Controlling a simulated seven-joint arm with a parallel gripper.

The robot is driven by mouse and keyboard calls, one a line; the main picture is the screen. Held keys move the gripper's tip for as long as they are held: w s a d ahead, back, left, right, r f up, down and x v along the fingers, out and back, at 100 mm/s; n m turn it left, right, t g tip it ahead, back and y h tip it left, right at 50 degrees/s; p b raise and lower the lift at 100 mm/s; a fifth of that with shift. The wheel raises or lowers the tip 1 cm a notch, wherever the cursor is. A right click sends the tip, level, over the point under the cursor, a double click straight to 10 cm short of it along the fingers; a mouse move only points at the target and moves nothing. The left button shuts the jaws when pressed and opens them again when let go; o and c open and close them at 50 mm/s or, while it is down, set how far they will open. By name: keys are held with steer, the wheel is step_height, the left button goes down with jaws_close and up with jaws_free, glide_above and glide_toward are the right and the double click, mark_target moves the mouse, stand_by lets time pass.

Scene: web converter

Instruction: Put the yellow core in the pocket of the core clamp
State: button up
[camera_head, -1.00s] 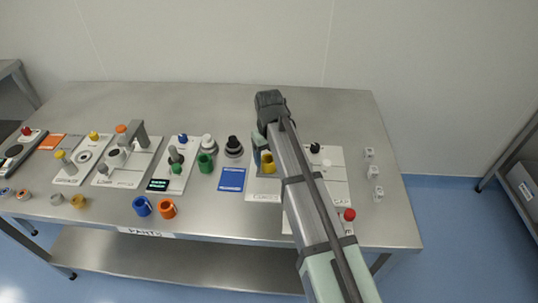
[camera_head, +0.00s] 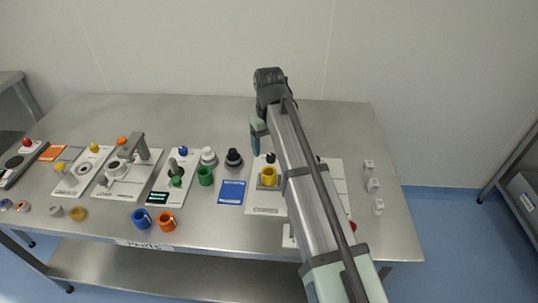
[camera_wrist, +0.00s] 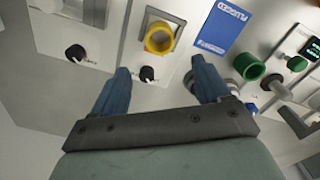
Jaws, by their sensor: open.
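The yellow core (camera_head: 269,177) stands in the grey pocket on the white core clamp plate (camera_head: 264,204). My gripper (camera_head: 256,142) is open and empty, raised behind and slightly left of the core in the head view. In the wrist view its two blue fingers (camera_wrist: 160,70) are apart, with the core beyond them and not touching. A black knob (camera_wrist: 147,74) is on the clamp plate.
A blue card (camera_head: 231,192) and green core (camera_head: 205,176) are left of the clamp. Blue (camera_head: 141,218) and orange (camera_head: 166,221) cores stand at the front. My arm hides part of the plate at right. The back of the table is clear.

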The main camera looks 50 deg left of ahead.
steer(key=shift+r, duration=1.05)
steer(key=shift+c, duration=0.2)
stand_by(1.2)
